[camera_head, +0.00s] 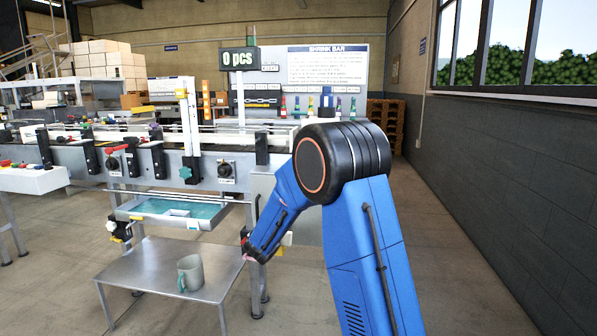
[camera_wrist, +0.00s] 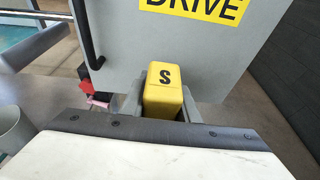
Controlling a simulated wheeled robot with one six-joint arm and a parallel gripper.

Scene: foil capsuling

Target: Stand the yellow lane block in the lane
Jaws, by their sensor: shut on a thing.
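The yellow lane block (camera_wrist: 164,98), marked with a black S, shows in the wrist view. It sits between the grey fingers of my gripper (camera_wrist: 163,104), which is shut on it. Its lower part is hidden by the wrist housing. Behind it is a grey panel with a yellow DRIVE label (camera_wrist: 197,8).
A low metal table (camera_head: 150,266) stands before the conveyor with a grey-green mug (camera_head: 190,272) on it. A tray with a teal inside (camera_head: 178,212) hangs under the conveyor. A grey wall (camera_head: 510,165) runs along the right, with open floor beside it.

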